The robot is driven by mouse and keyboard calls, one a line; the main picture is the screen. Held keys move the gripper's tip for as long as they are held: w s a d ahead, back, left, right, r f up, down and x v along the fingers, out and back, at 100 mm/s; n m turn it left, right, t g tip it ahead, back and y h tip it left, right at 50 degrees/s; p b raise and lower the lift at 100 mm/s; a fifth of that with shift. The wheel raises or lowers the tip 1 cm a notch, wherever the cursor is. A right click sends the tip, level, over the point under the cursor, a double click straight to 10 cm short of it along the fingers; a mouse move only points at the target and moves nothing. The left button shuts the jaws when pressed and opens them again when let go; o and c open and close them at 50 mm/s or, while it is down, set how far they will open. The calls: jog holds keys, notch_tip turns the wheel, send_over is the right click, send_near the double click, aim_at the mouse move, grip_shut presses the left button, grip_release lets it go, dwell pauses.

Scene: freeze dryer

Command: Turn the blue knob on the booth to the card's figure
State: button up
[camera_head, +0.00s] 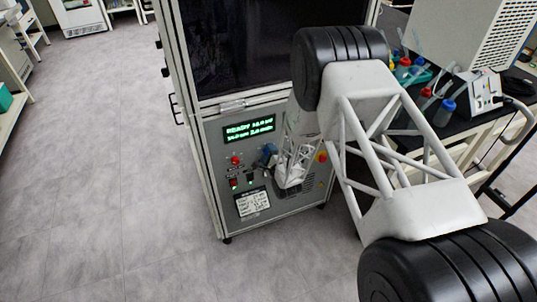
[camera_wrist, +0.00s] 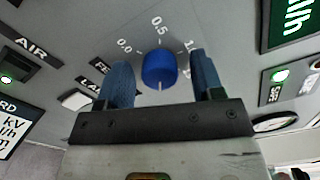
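The blue knob (camera_wrist: 159,70) sits on the grey panel between the two blue fingers of my gripper (camera_wrist: 160,82) in the wrist view. A gap shows on each side of the knob, so the fingers are open around it and apart from it. Scale marks 0.0, 0.5 and a partly hidden one starting with 1 surround the knob. A light pointer mark shows on its lower side. The card (camera_head: 252,202) is on the lower panel of the booth (camera_head: 262,130) in the head view; its figures are too small to read. Its edge also shows in the wrist view (camera_wrist: 12,125).
A green-lit display (camera_head: 249,129) is above the controls. A red knob (camera_head: 235,160), an AIR switch (camera_wrist: 28,66), a white switch (camera_wrist: 76,100) and a gauge (camera_wrist: 275,121) are nearby. A black-topped bench (camera_head: 455,125) with bottles stands at right. The floor at left is clear.

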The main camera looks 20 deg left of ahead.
jog(key=v, duration=0.7)
jog(key=shift+s+d, duration=0.3)
jog(key=shift+r, duration=0.15)
dwell(0.6)
jog(key=w+d+r+n+g+h, duration=0.15)
jog(key=d+r+h, duration=0.25)
jog(key=d+r, duration=0.6)
jog(key=w+d+r+n+h, duration=0.3)
jog(key=d+r, duration=0.5)
jog(key=r, duration=0.4)
jog(key=s+d+r+n+g+h, duration=0.1)
jog(key=s+d+r+h, duration=0.1)
jog(key=s+d+r, duration=0.35)
jog(key=s+d+r+n+g+h, duration=0.1)
jog(key=s+d+r+n+h, duration=0.15)
jog(key=d+r, duration=0.45)
jog(key=s+d+r+n+g, duration=0.1)
jog(key=s+d, duration=0.4)
jog(key=s, duration=0.5)
jog(key=s+d+r+n+g+h, duration=0.1)
jog(key=s+d+r, duration=0.4)
jog(key=s, duration=0.6)
jog(key=s+d+r+n+g, duration=0.2)
jog(key=s+d+r+g, duration=0.1)
jog(key=s, duration=0.8)
jog(key=shift+d+n+g, duration=0.4)
jog(key=shift+d+g, duration=0.45)
jog(key=shift+d, duration=0.3)
